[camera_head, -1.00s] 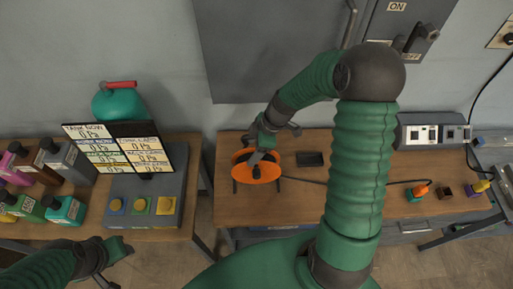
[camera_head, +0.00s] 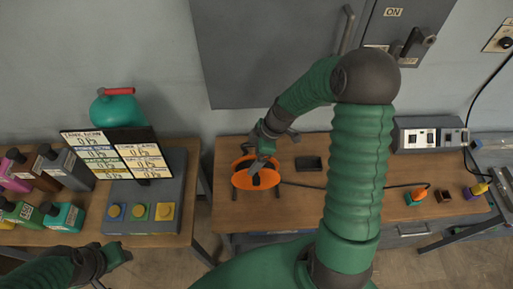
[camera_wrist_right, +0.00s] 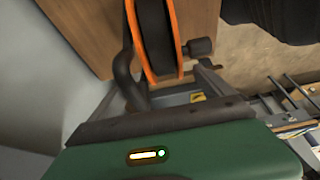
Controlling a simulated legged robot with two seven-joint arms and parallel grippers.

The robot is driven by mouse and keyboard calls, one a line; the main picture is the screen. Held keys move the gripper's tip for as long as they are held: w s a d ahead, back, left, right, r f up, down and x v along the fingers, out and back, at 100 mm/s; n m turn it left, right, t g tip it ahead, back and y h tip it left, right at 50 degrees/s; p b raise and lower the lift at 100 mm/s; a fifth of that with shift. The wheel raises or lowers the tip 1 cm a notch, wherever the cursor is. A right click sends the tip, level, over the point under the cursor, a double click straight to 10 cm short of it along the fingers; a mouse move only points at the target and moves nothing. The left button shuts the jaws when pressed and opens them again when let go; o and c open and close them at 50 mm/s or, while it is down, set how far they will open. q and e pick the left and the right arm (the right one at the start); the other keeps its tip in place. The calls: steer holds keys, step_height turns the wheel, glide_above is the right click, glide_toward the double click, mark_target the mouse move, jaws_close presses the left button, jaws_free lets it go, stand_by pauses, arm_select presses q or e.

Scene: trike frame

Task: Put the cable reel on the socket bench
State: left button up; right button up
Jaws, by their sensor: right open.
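The orange cable reel (camera_head: 243,179) with a dark core stands on the wooden bench (camera_head: 300,205), left of its middle. A dark cable runs from it to the right along the bench top. My right gripper (camera_head: 262,165) is open at the reel's top, close to the core; I cannot tell whether it touches. In the right wrist view the reel (camera_wrist_right: 176,30) shows its orange rims edge-on, very near the gripper. My left gripper (camera_head: 122,252) is low at the left, away from the reel; its fingers are too small to judge.
A black tray (camera_head: 308,163) lies right of the reel. A grey socket box (camera_head: 430,135) stands at the bench's back right, with coloured plugs (camera_head: 416,196) in front. Bottles (camera_head: 65,217), a button panel (camera_head: 140,212) and a sign (camera_head: 118,157) occupy the left table. My right arm crosses the bench.

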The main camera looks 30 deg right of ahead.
steer(key=b+v, duration=0.2)
steer(key=v, duration=0.9)
steer(key=s+a+f+m+h+b, duration=0.2)
steer(key=s+a+f+m+h, duration=0.1)
steer(key=s+a+f+m, duration=0.5)
steer(key=a+m, duration=0.3)
steer(key=shift+s+m+h, duration=0.3)
steer(key=shift+h, duration=0.1)
steer(key=shift+a, duration=0.2)
steer(key=shift+d, duration=0.15)
